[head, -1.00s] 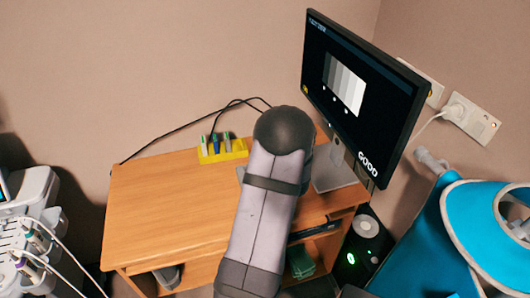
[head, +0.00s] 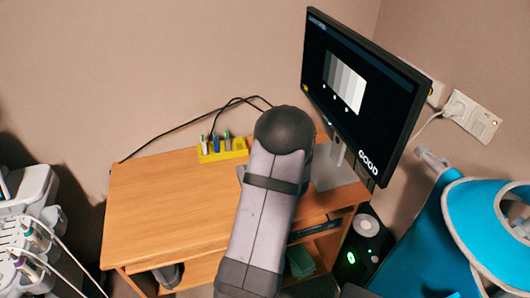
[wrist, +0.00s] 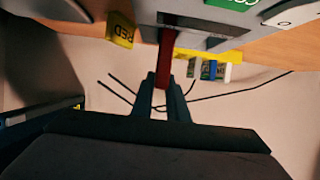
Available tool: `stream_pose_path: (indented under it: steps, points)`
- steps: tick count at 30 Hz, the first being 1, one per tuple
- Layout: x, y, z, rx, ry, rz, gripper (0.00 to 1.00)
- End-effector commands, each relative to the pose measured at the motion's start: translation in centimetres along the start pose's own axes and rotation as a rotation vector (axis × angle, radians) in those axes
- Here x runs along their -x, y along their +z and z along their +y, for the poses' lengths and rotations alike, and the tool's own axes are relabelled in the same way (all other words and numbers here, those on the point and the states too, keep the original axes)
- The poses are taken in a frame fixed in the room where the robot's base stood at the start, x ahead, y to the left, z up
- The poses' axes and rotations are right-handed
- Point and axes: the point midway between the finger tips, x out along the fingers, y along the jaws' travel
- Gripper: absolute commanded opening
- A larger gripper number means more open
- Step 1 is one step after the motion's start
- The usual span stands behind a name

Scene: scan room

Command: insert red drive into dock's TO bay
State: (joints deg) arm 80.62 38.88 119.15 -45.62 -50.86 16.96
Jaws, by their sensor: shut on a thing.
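In the wrist view my gripper (wrist: 162,105) is shut on the red drive (wrist: 164,62), a narrow dark red bar. The drive's far end meets the grey dock (wrist: 200,22) at the top of the picture; I cannot tell how deep it is in a bay. The dock carries a green label (wrist: 232,3). A yellow tag reading RED (wrist: 120,30) shows left of the drive. No TO marking is readable. In the head view my arm hides the gripper, the drive and most of the dock.
A yellow rack (head: 236,154) with several upright sticks stands at the desk's (head: 160,210) back edge; the sticks also show in the wrist view. A monitor (head: 365,95) stands right of my arm. Black cables run behind the desk. The desk's left side is clear.

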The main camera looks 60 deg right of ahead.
Motion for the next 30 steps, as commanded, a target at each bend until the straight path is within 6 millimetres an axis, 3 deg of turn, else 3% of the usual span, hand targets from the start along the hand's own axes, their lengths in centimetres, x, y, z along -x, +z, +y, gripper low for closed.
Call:
stream_pose_path:
  steps: [30]
  points:
    - [-0.6,1.2,0.0,0.000,0.000,0.002,0.00]
